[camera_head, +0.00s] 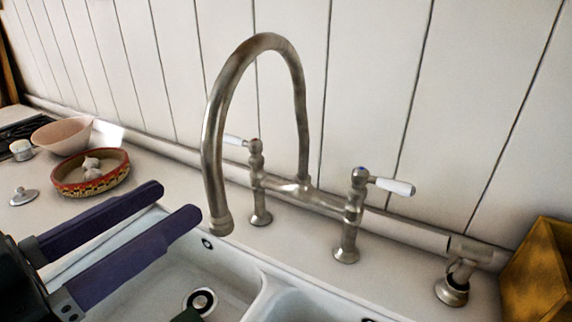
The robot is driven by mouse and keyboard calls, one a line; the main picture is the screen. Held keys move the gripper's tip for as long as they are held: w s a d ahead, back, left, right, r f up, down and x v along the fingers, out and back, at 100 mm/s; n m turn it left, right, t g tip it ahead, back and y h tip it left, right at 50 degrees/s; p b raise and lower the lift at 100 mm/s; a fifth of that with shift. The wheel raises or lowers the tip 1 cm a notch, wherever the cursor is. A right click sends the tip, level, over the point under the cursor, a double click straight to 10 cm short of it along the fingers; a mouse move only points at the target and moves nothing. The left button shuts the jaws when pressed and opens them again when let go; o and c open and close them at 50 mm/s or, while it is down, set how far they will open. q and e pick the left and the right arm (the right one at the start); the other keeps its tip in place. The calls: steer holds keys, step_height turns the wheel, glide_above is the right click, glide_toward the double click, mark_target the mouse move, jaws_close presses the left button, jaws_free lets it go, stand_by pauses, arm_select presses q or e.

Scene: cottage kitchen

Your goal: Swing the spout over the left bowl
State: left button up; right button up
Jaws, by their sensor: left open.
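The spout (212,150) is a tall, brushed-metal gooseneck on a bridge tap with two white-tipped lever handles. It arcs to the left, and its outlet hangs above the back right part of the left bowl (220,262). The left bowl is white, with a round drain and a dark object partly showing at the bottom edge. My left gripper (172,207) comes in from the left, its two dark blue fingers apart and empty. Its fingertips are left of the spout's outlet, and I see no contact. My right gripper is not in view.
A divider (262,299) separates the left bowl from the right bowl (300,306). On the counter at left stand a patterned dish (70,186) with garlic, a pinkish bowl (62,135) and a small lid (24,196). A yellow wooden box (540,275) stands at far right.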

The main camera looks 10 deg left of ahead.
mark_target(221, 173)
arm_select(q)
steer(key=shift+w+d, duration=0.25)
steer(key=p+x, duration=0.1)
steer(key=x, duration=0.8)
steer(key=shift+w+p, duration=0.1)
steer(key=shift+p, duration=0.3)
jaws_close()
stand_by(0.7)
